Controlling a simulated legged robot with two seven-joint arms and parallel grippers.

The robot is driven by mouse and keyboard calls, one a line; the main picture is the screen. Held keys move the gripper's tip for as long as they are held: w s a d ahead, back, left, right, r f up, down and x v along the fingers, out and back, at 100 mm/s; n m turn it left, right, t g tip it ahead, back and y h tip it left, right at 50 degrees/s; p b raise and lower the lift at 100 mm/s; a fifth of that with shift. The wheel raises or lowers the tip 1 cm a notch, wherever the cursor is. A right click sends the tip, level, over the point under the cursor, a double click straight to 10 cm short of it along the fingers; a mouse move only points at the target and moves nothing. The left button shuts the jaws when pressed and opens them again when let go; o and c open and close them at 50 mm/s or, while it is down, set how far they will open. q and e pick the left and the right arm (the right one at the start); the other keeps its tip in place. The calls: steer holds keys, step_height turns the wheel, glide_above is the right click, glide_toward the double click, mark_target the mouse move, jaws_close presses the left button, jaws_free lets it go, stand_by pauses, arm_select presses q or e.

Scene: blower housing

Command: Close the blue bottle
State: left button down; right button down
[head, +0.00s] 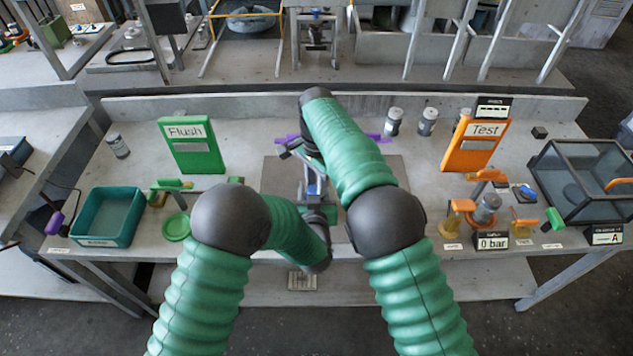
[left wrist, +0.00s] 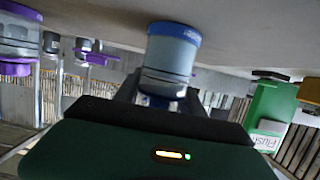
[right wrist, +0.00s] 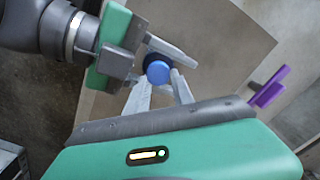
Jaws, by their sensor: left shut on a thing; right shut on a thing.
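The blue bottle (left wrist: 172,50) shows in the left wrist view, which looks upside down. Its body is pale blue-grey with a darker blue band at the end toward the bench. My left gripper (left wrist: 160,98) is shut on it. In the right wrist view a round blue cap (right wrist: 158,71) sits between the fingertips of my right gripper (right wrist: 160,82), which is shut on it. The left gripper's fingers reach in from the left around the same spot. The grippers meet over the mat in the head view; how the cap sits on the bottle is hidden.
A green Flush sign (head: 191,146) and teal tray (head: 107,217) stand left. An orange Test sign (head: 475,145), valves and a glass case (head: 590,185) stand right. Purple-handled parts (right wrist: 268,88) are close behind the grippers. Two capped bottles (head: 393,122) (head: 428,122) stand behind.

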steer(key=shift+s+d+f, duration=0.1)
steer(key=shift+f, duration=0.3)
